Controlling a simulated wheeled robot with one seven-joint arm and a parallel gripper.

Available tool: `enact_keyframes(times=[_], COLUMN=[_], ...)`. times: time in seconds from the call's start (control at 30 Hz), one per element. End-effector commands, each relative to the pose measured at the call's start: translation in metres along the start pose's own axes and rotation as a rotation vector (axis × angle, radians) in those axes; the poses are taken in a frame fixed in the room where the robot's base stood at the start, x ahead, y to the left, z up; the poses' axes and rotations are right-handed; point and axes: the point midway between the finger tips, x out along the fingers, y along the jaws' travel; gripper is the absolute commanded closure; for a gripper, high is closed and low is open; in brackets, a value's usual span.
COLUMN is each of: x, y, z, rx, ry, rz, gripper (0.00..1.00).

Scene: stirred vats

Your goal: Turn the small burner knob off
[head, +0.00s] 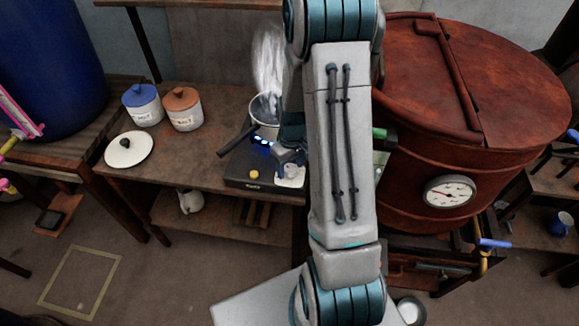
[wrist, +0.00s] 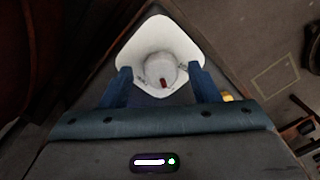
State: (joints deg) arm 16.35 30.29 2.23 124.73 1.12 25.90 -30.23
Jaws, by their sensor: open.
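The burner (head: 240,172) is a flat black box on the wooden bench, with a steaming pot (head: 263,110) on it. A pale round knob (wrist: 160,68) with a small red mark sits on a white plate (wrist: 160,30); the mark is on the knob's lower side in the wrist view. The white plate also shows in the head view (head: 291,182). A small yellow knob or button (head: 254,174) is to its left on the burner front. My gripper (wrist: 160,76) is open, with its blue fingers either side of the pale knob; contact cannot be told.
The pot's dark handle (head: 236,141) sticks out left, close to my gripper. A white lid (head: 128,150) and two jars, blue-lidded (head: 141,104) and brown-lidded (head: 183,108), stand left on the bench. A large red-brown vat (head: 470,100) with a dial gauge (head: 450,191) stands right of my arm.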

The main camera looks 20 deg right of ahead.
Motion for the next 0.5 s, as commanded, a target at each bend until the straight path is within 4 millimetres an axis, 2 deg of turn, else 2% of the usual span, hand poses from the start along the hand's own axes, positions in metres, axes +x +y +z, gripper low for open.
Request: enact_keyframes(times=[0.1,0.4,0.5], x=[0.0063,0.0076,0.0075], y=[-0.0002,-0.0001,-0.0001], z=[0.0003,0.0001,0.0001], rx=[0.000,0.000,0.000], ry=[0.000,0.000,0.000], rz=[0.000,0.000,0.000], gripper=[0.44,0.44,0.72])
